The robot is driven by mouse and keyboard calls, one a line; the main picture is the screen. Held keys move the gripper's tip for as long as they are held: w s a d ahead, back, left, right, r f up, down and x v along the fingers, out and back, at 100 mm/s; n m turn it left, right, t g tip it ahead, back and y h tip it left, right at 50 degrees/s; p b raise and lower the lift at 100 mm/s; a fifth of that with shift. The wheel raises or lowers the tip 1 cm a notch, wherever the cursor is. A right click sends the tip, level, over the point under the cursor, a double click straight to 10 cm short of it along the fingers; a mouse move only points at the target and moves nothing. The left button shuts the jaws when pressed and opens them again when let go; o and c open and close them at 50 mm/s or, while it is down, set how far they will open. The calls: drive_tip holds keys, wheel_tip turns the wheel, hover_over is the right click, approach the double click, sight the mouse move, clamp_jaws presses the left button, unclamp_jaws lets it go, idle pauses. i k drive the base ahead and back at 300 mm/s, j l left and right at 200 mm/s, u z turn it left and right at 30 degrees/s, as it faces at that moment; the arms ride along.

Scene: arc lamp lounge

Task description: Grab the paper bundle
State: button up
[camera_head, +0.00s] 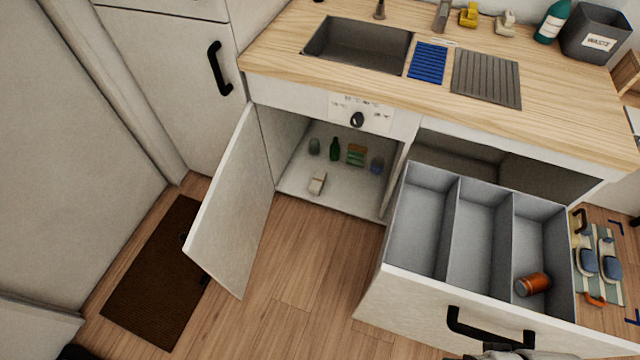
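A small off-white bundle (317,183), which looks like the paper bundle, lies on the floor of the open cabinet (345,205) under the sink, near its front edge. It is too small for me to see its details. Part of my gripper (503,354) shows at the bottom edge, by the black handle (490,332) of the pulled-out drawer. It is right of the bundle and well apart from it. Its fingers are mostly cut off by the frame, so I cannot tell whether they are open or touch the handle.
The cabinet door (235,215) stands open to the left. The drawer (480,225) juts out at right, with an orange-brown jar (533,284) in its right compartment. A green bottle (335,149) and several small items stand behind the bundle. Wooden floor (300,270) between door and drawer is clear.

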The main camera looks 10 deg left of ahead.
sight(317, 183)
drive_tip(key=i+j+u, duration=0.5)
drive_tip(key=i+j+z, duration=0.1)
drive_tip(key=i, duration=0.2)
drive_tip(key=i+j+z, duration=0.1)
drive_tip(key=i+j, duration=0.1)
drive_tip(key=i, duration=0.05)
